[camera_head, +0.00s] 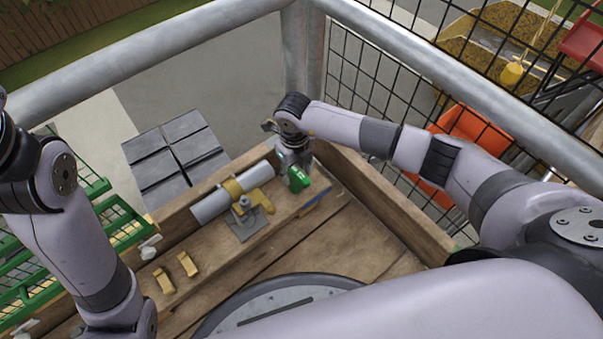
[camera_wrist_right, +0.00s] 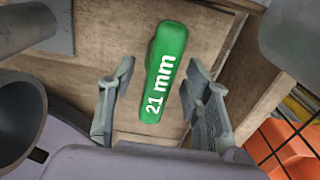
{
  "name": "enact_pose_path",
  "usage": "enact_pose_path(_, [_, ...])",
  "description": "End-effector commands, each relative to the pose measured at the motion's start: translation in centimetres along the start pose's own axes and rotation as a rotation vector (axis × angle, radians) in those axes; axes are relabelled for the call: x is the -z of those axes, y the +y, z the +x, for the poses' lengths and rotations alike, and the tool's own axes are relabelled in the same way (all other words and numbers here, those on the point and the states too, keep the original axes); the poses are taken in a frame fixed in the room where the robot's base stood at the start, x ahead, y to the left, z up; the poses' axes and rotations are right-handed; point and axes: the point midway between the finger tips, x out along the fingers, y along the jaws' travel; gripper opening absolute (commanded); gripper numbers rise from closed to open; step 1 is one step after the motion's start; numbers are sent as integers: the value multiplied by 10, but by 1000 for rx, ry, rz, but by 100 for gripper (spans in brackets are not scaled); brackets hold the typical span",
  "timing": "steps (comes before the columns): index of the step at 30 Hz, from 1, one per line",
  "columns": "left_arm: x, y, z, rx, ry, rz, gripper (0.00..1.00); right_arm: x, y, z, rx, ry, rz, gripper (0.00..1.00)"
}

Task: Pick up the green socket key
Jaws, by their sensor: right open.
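The green socket key (camera_head: 298,178) lies in the wooden tray, at its far end near the corner. In the right wrist view the green socket key (camera_wrist_right: 167,62) shows a white "21 mm" marking, with its long side pointing towards my gripper. My right gripper (camera_head: 294,158) is right above it in the head view. In the wrist view the right gripper (camera_wrist_right: 160,104) is open, one finger on each side of the key's near end. I cannot tell whether either finger touches it. My left arm shows at the left, but its gripper is out of view.
A grey pipe (camera_head: 210,206) with a yellow clamp and a grey metal stand (camera_head: 245,224) lie left of the key. A blue tool (camera_head: 315,201) lies to the right. Two small yellow blocks (camera_head: 187,264) are nearer. The tray's wooden wall (camera_head: 385,205) runs close on the right.

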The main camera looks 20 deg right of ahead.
Motion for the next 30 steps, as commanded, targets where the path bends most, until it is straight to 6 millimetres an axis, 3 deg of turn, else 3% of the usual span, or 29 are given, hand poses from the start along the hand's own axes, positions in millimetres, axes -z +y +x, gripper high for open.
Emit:
enact_pose_path(7, [0,0,1,-1,2,0,0,0,1,0,0,1,0,45])
enact_pose_path(27, [1,0,1,-1,3,0,0,0,0,1,1,1,1,0])
enact_pose_path(30, [1,0,1,-1,3,0,0,0,0,1,1,1,1,0])
